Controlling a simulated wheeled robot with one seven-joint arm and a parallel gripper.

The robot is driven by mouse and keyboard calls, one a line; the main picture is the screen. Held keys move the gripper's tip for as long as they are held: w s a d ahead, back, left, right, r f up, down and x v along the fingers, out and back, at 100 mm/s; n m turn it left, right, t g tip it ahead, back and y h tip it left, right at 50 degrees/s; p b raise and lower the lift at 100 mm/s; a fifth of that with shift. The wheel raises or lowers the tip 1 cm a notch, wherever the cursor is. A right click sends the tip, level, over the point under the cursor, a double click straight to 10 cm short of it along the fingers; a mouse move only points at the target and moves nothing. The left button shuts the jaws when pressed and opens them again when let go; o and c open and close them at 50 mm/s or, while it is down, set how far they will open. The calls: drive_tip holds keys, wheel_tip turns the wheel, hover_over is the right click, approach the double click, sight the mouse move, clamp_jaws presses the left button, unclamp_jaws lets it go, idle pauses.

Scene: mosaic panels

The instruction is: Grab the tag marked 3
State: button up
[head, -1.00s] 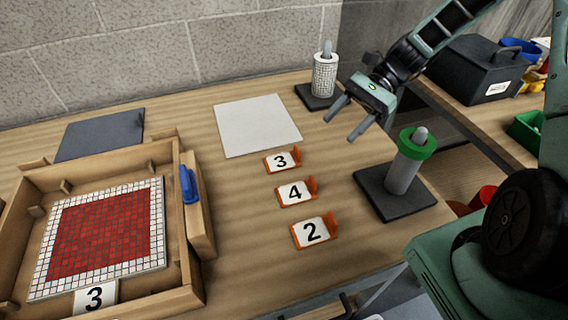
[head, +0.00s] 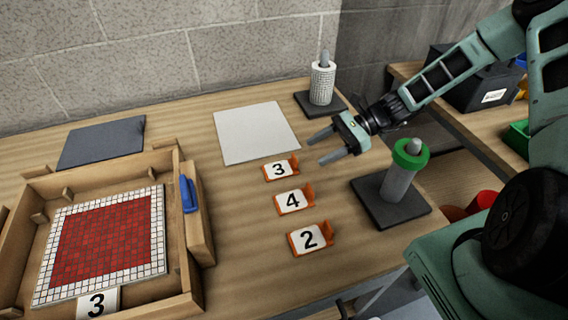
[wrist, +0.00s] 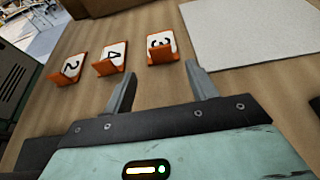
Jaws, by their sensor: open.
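The tag marked 3 (head: 280,169) is a white plate on an orange stand, lying at the far end of a row on the table. It also shows in the wrist view (wrist: 162,46), ahead of the fingers. The tag marked 4 (head: 292,200) and the tag marked 2 (head: 310,238) stand nearer in the same row. My gripper (head: 315,149) is open and empty, above the table to the right of tag 3, with its fingers pointing left. In the wrist view its two fingers (wrist: 161,84) are spread apart, with tag 3 beyond the gap.
A white sheet (head: 255,130) lies behind the tags. A post with a green ring (head: 409,153) and a post with a white roll (head: 322,84) stand at the right. A wooden tray (head: 190,285) with a red mosaic panel (head: 105,240) and another 3 label (head: 97,303) is at left.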

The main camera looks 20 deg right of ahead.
sight(302, 164)
drive_tip(key=shift+p+x, duration=1.05)
drive_tip(key=shift+x, duration=1.9)
drive_tip(key=shift+w+d+f, duration=0.15)
drive_tip(key=c, duration=0.6)
